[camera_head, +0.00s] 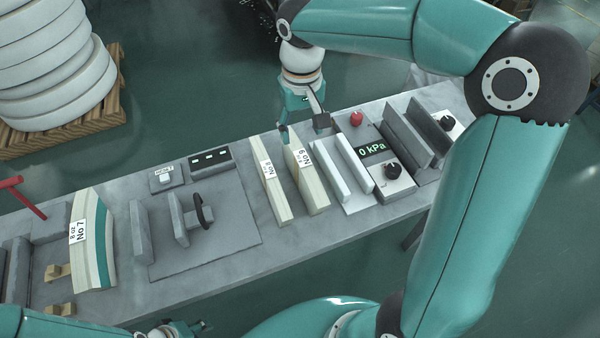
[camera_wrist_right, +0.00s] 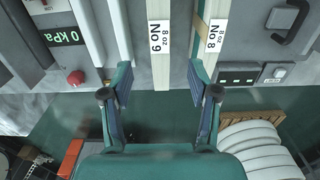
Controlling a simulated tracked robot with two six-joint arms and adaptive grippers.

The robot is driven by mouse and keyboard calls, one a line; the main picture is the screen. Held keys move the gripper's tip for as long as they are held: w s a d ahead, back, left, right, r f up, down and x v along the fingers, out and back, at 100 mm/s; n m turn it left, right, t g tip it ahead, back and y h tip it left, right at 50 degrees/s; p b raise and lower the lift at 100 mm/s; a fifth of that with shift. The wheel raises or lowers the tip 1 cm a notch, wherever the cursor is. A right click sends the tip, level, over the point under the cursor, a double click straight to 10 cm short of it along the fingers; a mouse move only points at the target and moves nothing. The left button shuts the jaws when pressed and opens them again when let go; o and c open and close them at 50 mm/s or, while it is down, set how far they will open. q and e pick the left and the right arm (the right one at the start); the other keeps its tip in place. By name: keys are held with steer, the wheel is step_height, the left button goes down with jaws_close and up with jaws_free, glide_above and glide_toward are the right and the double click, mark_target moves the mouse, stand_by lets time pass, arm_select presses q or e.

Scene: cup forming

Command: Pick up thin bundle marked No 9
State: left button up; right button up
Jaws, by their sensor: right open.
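The thin pale bundle marked No 9 (camera_head: 313,191) stands on edge on the grey bench, with its white label facing up at the far end. It also shows in the wrist view (camera_wrist_right: 160,70), upright in the picture between my right fingertips. My right gripper (camera_head: 302,124) is open and empty at the far end of this bundle. In the wrist view, the right gripper's fingers (camera_wrist_right: 161,82) are spread to either side of the bundle's line, with gaps on both sides.
A similar bundle marked No 8 (camera_head: 277,200) stands close to the left of No 9, its label also in the wrist view (camera_wrist_right: 214,38). White upright plates (camera_head: 345,168) stand close to the right. A thicker No 7 bundle (camera_head: 95,245) stands far left.

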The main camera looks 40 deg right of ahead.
mark_target(302, 158)
step_height(302, 158, down, 6)
steer(key=shift+f, duration=0.15)
steer(key=shift+s+f+p, duration=0.2)
steer(key=shift+f+p, duration=0.15)
steer(key=shift+f, duration=2.6)
steer(key=shift+r, duration=0.1)
jaws_close()
